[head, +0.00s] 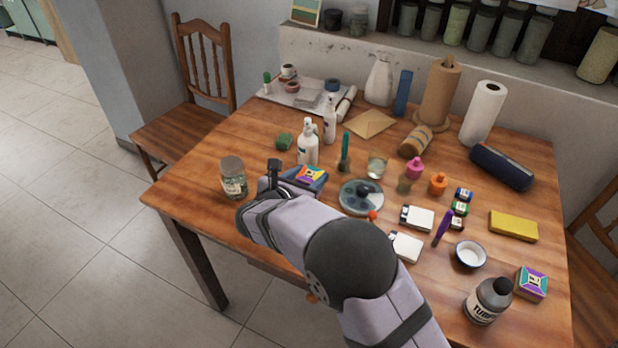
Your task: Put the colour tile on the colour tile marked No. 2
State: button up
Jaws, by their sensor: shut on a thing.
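My gripper (275,175) is at the table's left front, low over the top and left of a blue item with a brightly patterned colour tile (311,174) on it. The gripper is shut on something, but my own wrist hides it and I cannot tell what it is. Another colour tile (532,278), purple, teal and pink on top, lies at the right front by a dark bottle. The marks on both tiles are too small to read, so I cannot tell which is No. 2.
A glass jar (233,178) stands just left of my gripper. White bottles (308,145) stand behind the blue item, and a round grey palette (361,196) lies to its right. White boxes, a small bowl (470,254) and the dark bottle (488,301) crowd the right front.

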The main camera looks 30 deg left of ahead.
jog(key=shift+f, duration=0.4)
jog(key=shift+f, duration=0.2)
jog(key=o, duration=1.1)
jog(key=shift+r, duration=0.1)
jog(key=shift+r, duration=0.15)
jog(key=v, duration=1.2)
jog(key=shift+b, duration=0.4)
